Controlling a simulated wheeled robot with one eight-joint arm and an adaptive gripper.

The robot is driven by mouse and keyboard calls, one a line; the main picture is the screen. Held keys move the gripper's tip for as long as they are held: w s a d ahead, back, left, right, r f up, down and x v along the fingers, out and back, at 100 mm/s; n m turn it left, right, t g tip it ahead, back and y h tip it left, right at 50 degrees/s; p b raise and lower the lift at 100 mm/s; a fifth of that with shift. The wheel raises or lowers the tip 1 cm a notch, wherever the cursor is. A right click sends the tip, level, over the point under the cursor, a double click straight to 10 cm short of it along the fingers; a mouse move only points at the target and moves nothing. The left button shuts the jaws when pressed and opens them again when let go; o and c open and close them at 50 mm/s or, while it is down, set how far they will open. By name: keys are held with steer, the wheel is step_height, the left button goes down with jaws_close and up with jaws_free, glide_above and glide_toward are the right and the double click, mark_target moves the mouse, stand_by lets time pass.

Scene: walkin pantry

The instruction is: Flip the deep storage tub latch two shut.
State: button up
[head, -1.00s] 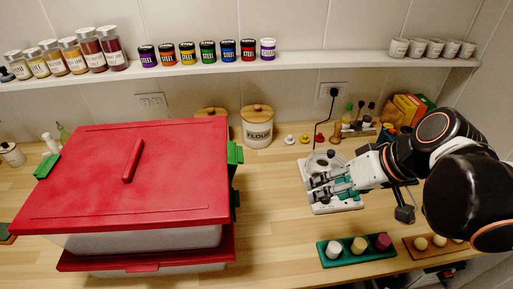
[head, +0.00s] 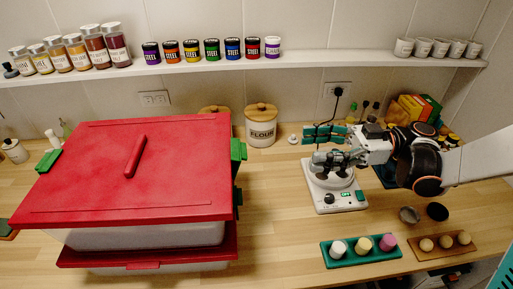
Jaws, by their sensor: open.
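The deep storage tub has a red lid (head: 95,165) over a whitish body (head: 150,238) and stands on the left of the counter, on top of a second red-lidded tub (head: 190,258). A green latch (head: 238,151) juts out at the lid's right edge, and another green latch (head: 48,160) juts out at the left edge. More green (head: 238,196) shows lower on the right side. I cannot tell which one is latch two. My gripper (head: 315,146) is open and empty, to the right of the tub and apart from it, with its fingers pointing left.
A white appliance (head: 335,198) stands below my gripper. A flour canister (head: 261,127) stands behind, between tub and gripper. A green tray (head: 360,250) and a brown tray (head: 442,246) lie at the front right. The counter (head: 270,205) just right of the tub is clear.

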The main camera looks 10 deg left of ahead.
steer(key=b, duration=0.3)
glide_toward(235, 158)
steer(key=w+a+f, duration=0.1)
steer(key=a, duration=0.5)
steer(key=shift+w+a, duration=0.2)
steer(key=shift+w, duration=0.1)
steer(key=shift+f, duration=0.15)
steer(key=shift+c, duration=0.6)
steer(key=c, duration=0.9)
